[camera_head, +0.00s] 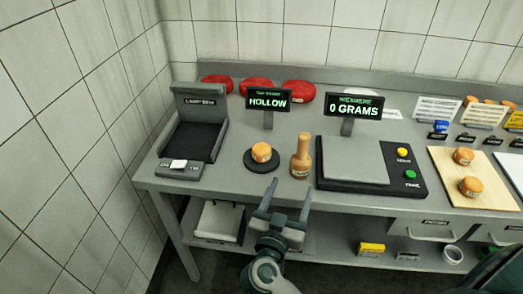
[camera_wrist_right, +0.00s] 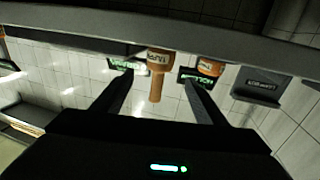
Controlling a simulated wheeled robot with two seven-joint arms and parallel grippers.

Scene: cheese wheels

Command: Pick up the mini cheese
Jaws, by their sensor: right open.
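A small orange mini cheese (camera_head: 261,151) sits on a round black pad (camera_head: 256,164) in front of the sign reading HOLLOW. More small orange cheeses lie on the wooden board at the right, one at the back (camera_head: 463,156) and one nearer (camera_head: 470,187). My right gripper (camera_head: 289,187) is open and empty in front of the bench's front edge, nearer than the pad and the wooden tapper (camera_head: 300,160). In the right wrist view, which is upside down, the tapper (camera_wrist_right: 157,75) shows between the fingers and the cheese (camera_wrist_right: 210,67) beyond one fingertip. My left gripper is not in view.
A scale (camera_head: 355,160) with a 0 GRAMS display stands right of the tapper. A black label device (camera_head: 193,135) stands at the left. Red cheese wheels (camera_head: 298,92) line the back. A lower shelf holds a yellow item (camera_head: 371,249).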

